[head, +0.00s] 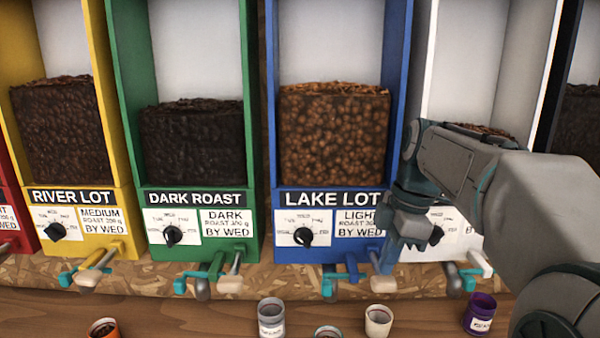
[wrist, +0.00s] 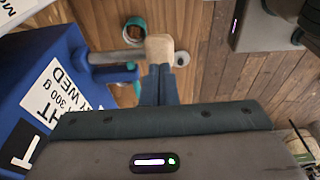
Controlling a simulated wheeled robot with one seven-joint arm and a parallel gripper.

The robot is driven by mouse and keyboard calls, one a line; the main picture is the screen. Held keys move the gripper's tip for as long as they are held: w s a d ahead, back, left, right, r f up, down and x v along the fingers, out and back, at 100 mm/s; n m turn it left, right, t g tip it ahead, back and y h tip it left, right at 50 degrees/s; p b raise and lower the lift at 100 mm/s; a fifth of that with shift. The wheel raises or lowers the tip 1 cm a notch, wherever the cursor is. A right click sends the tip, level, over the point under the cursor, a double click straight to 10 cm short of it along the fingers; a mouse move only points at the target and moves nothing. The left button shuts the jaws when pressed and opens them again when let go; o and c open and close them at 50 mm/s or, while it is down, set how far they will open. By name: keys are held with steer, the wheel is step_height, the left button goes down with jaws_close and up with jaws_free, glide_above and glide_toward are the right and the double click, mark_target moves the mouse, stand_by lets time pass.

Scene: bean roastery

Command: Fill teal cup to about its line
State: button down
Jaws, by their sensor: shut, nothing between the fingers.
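My gripper (head: 388,266) is shut and empty, pointing down in front of the right side of the blue LAKE LOT dispenser (head: 265,225). In the wrist view its closed fingers (wrist: 160,78) reach the pale block-shaped handle end (wrist: 160,48) of a lever; I cannot tell if they touch it. In the head view this pale handle (head: 383,286) shows just below the fingers. Beside it is a teal lever (head: 329,285).
Several cups stand along the front: orange with dark contents (head: 103,330), grey (head: 271,318), cream (head: 378,320) and purple (head: 480,313). Yellow (head: 120,215), green (head: 190,265) and white dispensers flank the blue one, with levers sticking out. Wooden counter (head: 190,318) shows between cups.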

mark_target(384, 279)
steer(key=shift+f, duration=0.2)
steer(key=shift+f+b, duration=1.45)
steer(key=shift+f, duration=0.2)
steer(key=shift+r, duration=0.1)
stand_by(1.3)
step_height(384, 279, up, 9)
steer(key=p, duration=0.7)
steer(key=shift+f, duration=0.2)
steer(key=shift+f, duration=0.1)
